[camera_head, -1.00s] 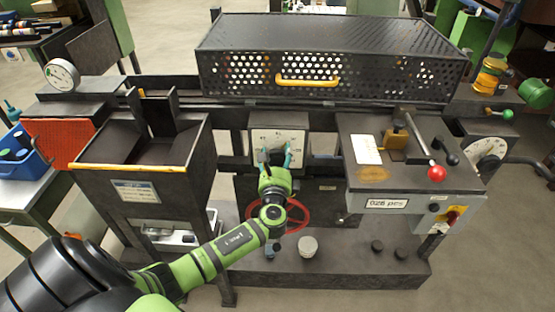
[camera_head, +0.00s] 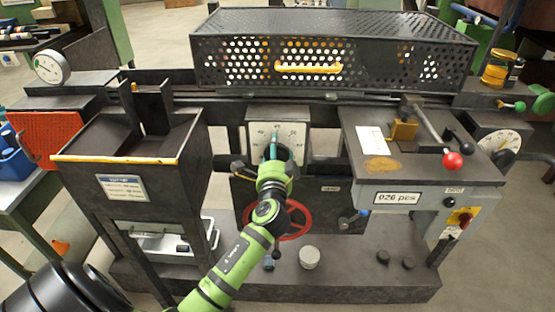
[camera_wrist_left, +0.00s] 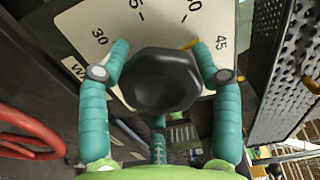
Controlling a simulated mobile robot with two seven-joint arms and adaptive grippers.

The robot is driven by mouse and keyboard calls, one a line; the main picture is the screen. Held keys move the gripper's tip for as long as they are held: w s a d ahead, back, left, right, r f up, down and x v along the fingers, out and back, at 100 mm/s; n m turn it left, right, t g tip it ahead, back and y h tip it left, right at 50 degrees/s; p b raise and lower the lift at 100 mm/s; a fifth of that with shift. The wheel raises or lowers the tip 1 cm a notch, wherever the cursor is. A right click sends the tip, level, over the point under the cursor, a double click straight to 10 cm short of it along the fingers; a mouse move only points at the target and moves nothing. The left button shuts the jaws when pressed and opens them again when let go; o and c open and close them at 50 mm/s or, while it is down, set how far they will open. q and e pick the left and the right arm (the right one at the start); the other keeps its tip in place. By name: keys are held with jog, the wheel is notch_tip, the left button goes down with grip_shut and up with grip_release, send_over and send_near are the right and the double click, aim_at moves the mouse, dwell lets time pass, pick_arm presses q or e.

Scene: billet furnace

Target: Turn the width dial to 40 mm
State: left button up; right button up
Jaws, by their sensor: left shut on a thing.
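The width dial's white plate (camera_head: 295,129) is on the front of the machine, under the black perforated guard. In the left wrist view, its black knob (camera_wrist_left: 162,80) sits between the two teal fingers of my left gripper (camera_wrist_left: 160,75), which is shut on it. The plate shows 30, 45 and partly cut-off numbers between them. A yellow pointer (camera_wrist_left: 190,44) sticks out at the knob's upper right, toward the 40 to 45 side; its exact reading is unclear. In the head view my left gripper (camera_head: 278,158) covers the lower dial. My right gripper is not in view.
A red handwheel (camera_head: 304,222) is partly behind my left arm. A hopper with a yellow edge (camera_head: 115,160) stands left. A control box with a 026 pcs display (camera_head: 397,198) and a red-knobbed lever (camera_head: 453,161) stands right. In the wrist view, perforated metal (camera_wrist_left: 285,70) is close at right.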

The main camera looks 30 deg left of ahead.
pick_arm(q)
jog(key=n+b, duration=0.1)
jog(key=n, duration=0.2)
jog(key=shift+a+n+b, duration=0.3)
jog(key=shift+n+b, duration=0.1)
jog(key=shift+s+n+b, duration=0.1)
jog(key=shift+n+b, duration=0.4)
jog(key=shift+n, duration=0.6)
jog(key=shift+f, duration=0.1)
jog(key=shift+f, duration=0.1)
jog(key=o, duration=1.1)
jog(key=shift+o, duration=0.2)
jog(key=shift+a, duration=0.15)
